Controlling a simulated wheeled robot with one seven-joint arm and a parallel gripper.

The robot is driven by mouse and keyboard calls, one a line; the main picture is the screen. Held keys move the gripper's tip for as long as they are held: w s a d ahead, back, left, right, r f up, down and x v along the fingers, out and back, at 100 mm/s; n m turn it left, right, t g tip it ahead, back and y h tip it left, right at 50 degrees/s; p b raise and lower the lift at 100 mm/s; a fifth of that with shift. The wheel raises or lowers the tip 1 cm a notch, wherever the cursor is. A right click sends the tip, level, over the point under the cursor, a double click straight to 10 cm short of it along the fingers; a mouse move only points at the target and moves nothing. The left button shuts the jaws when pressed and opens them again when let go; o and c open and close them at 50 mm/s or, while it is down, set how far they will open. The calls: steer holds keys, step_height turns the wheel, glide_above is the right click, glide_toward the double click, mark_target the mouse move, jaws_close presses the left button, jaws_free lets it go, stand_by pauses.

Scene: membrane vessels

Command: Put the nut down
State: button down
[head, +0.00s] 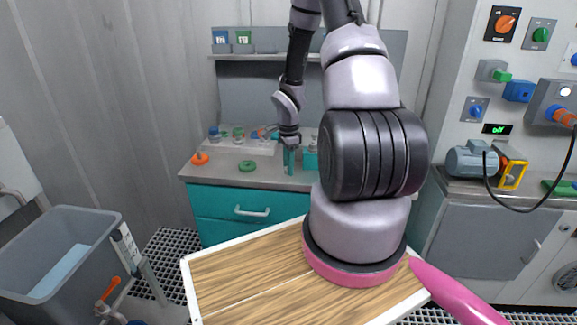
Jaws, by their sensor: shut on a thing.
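My gripper (289,161) is at the far end of my arm, low over the right part of the teal bench's grey top. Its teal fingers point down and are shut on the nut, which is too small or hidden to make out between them. An orange ring-shaped piece (200,158) lies on the bench top at the left. A green ring-shaped piece (247,166) lies to its right, left of my gripper and apart from it. I cannot tell whether my fingertips touch the bench.
The teal bench (225,205) has a pale tray (233,147) with several small coloured parts at its back. A teal block (310,160) stands just right of my gripper. A shelf (262,57) hangs above. A grey bin (75,240) stands at the left. My arm hides the bench's right side.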

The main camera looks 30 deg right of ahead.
steer(key=c, duration=0.5)
jaws_free()
steer(key=shift+f, duration=0.1)
steer(key=shift+c, duration=0.2)
steer(key=s+a+r+n+t, duration=0.1)
steer(key=s+a+r+n, duration=0.1)
steer(key=r, duration=0.9)
steer(key=s+a+r+n+t, duration=0.1)
steer(key=s+a+r+n, duration=0.1)
steer(key=r, duration=0.8)
steer(key=s+a+r+n+t, duration=0.1)
steer(key=s+a+r+n, duration=0.15)
steer(key=r, duration=0.85)
steer(key=s+a+r+n+t+y, duration=0.1)
steer(key=s+a+r+n+t, duration=0.1)
steer(key=s+a+r+n, duration=0.1)
steer(key=s+a+r+n+t+y, duration=0.1)
steer(key=s+a+r+n, duration=0.3)
steer(key=s+r, duration=0.4)
steer(key=shift+s+r+n+t, duration=0.25)
steer(key=shift+s+n+t, duration=0.35)
steer(key=shift+s, duration=0.55)
